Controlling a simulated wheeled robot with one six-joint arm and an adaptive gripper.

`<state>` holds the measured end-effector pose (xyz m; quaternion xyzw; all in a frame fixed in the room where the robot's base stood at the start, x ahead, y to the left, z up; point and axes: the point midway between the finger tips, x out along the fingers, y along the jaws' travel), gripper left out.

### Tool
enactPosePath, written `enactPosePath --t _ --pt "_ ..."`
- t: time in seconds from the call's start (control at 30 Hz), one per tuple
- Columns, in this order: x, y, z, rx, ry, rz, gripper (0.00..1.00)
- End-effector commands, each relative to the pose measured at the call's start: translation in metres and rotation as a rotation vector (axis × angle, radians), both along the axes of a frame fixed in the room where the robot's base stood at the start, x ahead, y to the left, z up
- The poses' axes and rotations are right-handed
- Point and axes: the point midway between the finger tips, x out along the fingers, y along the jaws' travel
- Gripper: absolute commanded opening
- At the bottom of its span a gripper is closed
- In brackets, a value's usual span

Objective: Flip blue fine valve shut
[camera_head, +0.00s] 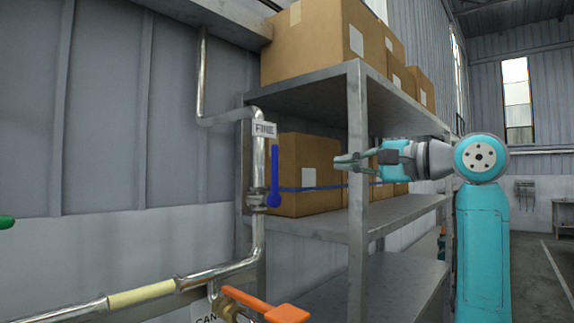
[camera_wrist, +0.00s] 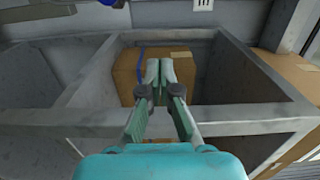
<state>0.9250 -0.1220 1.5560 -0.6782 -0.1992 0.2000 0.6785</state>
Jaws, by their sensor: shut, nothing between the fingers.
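The blue fine valve handle (camera_head: 275,172) stands upright, alongside the vertical metal pipe (camera_head: 258,232). Its round lower end sits at the valve body (camera_head: 257,199), below a white FINE label (camera_head: 264,129). My gripper (camera_head: 340,162) is shut and empty, to the right of the handle and apart from it, in front of the shelf post. In the wrist view my gripper (camera_wrist: 160,66) shows closed fingers over a shelf with a box. A small blue piece shows at the top edge there; I cannot tell for certain that it is the handle.
A metal shelf rack (camera_head: 357,200) with cardboard boxes (camera_head: 310,170) stands behind my gripper and right of the pipe. A box carries a blue strap. An orange valve handle (camera_head: 287,313) lies low in front, and a green handle end (camera_head: 6,222) shows at the left edge.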

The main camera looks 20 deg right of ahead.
Motion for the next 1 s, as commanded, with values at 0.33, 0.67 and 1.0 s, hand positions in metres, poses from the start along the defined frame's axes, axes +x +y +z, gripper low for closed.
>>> enactPosePath --t 0.33,0.67,1.0 --pt "0.015 0.011 0.000 0.001 0.000 0.003 0.00" --pt "0.065 0.044 0.000 0.001 0.001 0.003 0.00" --pt "0.076 0.082 0.000 0.000 -0.001 0.001 0.00"
